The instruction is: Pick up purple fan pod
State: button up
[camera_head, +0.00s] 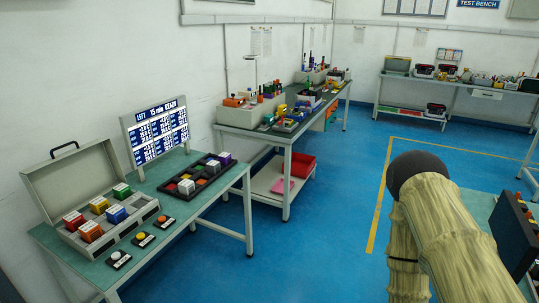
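A small purple block (225,157), which looks like the purple fan pod, sits at the far right end of a black divided tray (172,189) on the near left table. It is small in the picture and its details cannot be made out. A beige-covered form with a dark rounded end, likely part of my arm, fills the lower right and stands well apart from the tray.
An open grey case (80,190) holds several coloured blocks, left of the tray. Three buttons (142,240) line the table's front, and a display board (157,130) stands behind. A cluttered bench (262,130) stands beyond. Blue floor (300,240) is open between table and arm.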

aim_at(225, 158)
jog(key=z, duration=0.6)
jog(key=i, duration=1.55)
jog(key=u, duration=0.4)
jog(key=i, duration=0.9)
jog(key=u, duration=0.85)
